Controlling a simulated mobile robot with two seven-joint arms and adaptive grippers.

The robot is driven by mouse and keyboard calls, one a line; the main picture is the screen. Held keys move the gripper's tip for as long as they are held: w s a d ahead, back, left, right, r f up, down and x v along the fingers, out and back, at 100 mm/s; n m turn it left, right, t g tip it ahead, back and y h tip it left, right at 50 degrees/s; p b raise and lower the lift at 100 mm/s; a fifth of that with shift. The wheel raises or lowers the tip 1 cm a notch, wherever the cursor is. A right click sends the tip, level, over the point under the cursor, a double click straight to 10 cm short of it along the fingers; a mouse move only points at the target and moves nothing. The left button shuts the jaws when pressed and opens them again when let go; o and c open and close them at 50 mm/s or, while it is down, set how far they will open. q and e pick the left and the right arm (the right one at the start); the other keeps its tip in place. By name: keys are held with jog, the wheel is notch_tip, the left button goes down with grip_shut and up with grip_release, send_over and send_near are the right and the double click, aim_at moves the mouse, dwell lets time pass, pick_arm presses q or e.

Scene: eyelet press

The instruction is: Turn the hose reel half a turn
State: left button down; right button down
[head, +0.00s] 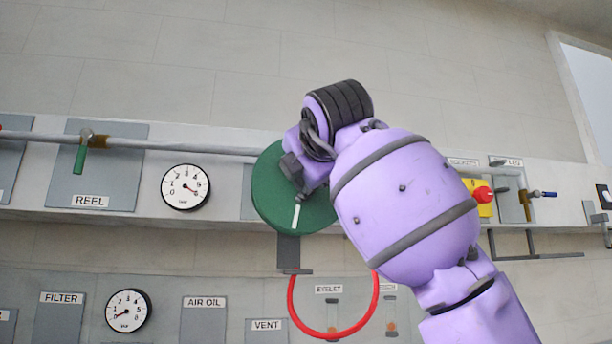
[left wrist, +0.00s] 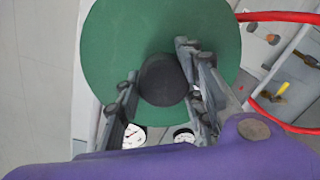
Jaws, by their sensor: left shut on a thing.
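The hose reel (head: 270,208) is a round green disc on the wall panel, with a white stripe on its lower part. Its face fills the upper middle of the left wrist view (left wrist: 115,50). A black round knob (left wrist: 163,82) stands out from that face. My left gripper (left wrist: 160,75) is shut on the knob, one finger on each side. In the head view my left gripper (head: 300,178) is at the disc's face, and my arm hides the disc's right part and the knob. My right gripper is in neither view.
A red hose (head: 331,336) loops below the reel. A grey pipe (head: 190,147) runs left from the reel, past a green lever (head: 80,158) above the REEL label and near a gauge (head: 186,187). A yellow box with a red knob (head: 482,195) is right of my arm.

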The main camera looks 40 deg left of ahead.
pick_arm(q)
jog(key=shift+s+r, duration=0.2)
jog(key=shift+r, duration=0.05)
jog(key=c, duration=1.5)
grip_release()
jog(key=o, duration=0.3)
jog(key=shift+f, duration=0.1)
jog(key=shift+f, duration=0.1)
jog(key=v, duration=1.2)
